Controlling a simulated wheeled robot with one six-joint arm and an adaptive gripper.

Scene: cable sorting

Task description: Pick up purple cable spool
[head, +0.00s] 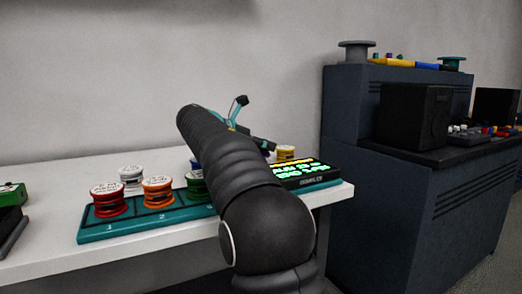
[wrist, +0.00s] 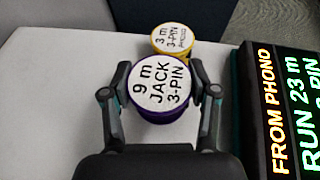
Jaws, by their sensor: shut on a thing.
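The purple cable spool (wrist: 161,88) shows in the wrist view with a white top label reading "9 m JACK 3-PIN" and a purple rim. My gripper (wrist: 160,92) is shut on it, with one finger on each side of the spool. I cannot tell from this view whether the spool is on the table or lifted. In the head view my arm hides the spool, and only part of my gripper (head: 240,118) shows beyond the arm.
A yellow spool (wrist: 174,40) stands just beyond the purple one. A lit display box (head: 305,174) is to the right. A teal tray (head: 150,226) holds red (head: 108,202), orange (head: 158,194) and green (head: 195,188) spools. A white spool (head: 131,177) stands behind it on the white table (head: 40,252).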

